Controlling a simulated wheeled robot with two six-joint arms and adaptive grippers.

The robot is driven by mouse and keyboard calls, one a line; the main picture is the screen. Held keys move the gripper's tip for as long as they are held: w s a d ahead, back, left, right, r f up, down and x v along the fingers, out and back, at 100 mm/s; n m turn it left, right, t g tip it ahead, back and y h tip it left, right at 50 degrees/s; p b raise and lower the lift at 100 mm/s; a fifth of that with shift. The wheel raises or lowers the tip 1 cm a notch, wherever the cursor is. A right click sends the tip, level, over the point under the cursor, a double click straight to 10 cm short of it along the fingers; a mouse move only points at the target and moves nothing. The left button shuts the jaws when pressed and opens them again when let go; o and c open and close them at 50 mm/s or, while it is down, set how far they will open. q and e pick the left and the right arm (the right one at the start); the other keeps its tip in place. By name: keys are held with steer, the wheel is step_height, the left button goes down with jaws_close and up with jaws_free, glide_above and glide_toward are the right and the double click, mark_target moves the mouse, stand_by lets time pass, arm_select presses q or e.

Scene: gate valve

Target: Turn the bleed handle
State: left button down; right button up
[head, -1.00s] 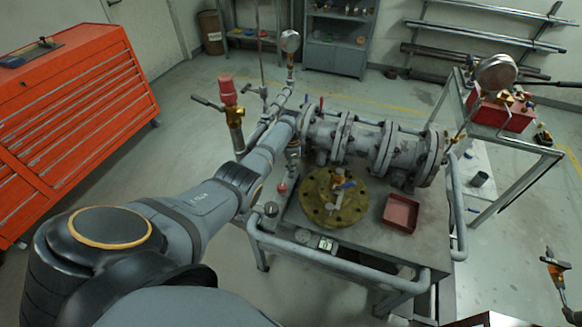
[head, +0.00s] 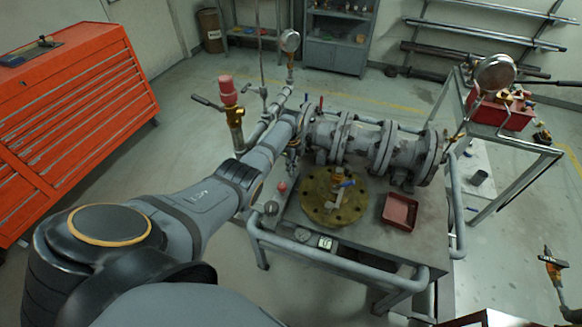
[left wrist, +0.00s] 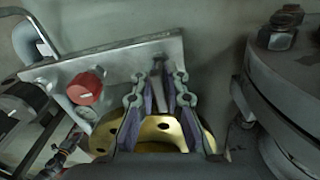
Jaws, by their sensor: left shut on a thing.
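My left gripper (left wrist: 160,105) has its two fingers, with purple pads, close around a thin grey bar that I take for the bleed handle (left wrist: 158,72). In the head view the left gripper (head: 293,150) is small and partly hidden behind my forearm, beside the flanged grey pipe. The handle cannot be made out clearly in the head view. My right gripper is not in view.
The flanged pipe (head: 365,143) stands on a metal bench. A red knob (left wrist: 85,88) is near the gripper. An orange tool cabinet (head: 85,100) stands left.

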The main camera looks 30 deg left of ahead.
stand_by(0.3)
arm_select(q)
steer(key=c, duration=1.3)
jaws_free()
steer(key=shift+c, duration=0.2)
